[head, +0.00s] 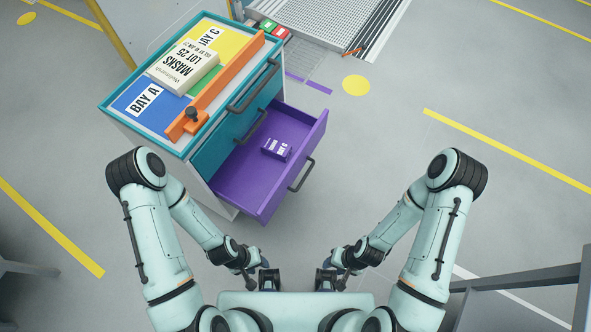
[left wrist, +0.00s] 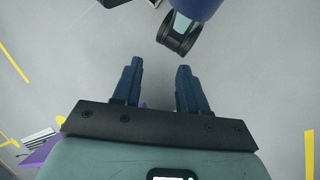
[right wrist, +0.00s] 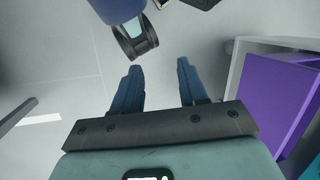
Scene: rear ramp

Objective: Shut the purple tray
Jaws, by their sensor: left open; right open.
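The purple tray (head: 247,184) is a drawer pulled out from the lower part of a teal and white cabinet (head: 195,170), with a dark handle (head: 302,175) on its front. A small purple box (head: 277,148) lies inside it. The tray also shows at the right of the right wrist view (right wrist: 275,95). My left gripper (head: 269,279) is open and empty, in front of my base and apart from the tray. My right gripper (head: 326,279) is open and empty, to the right of the left one and apart from the tray. The wrist views show bare floor between the fingers.
The cabinet top bears a white box (head: 184,66), coloured bay areas and an orange bar (head: 225,85). Teal drawers above the tray are shut. A grey ramp (head: 318,25) lies at the back. Floor right of the tray is clear. Dark frames stand at the lower right (head: 530,283).

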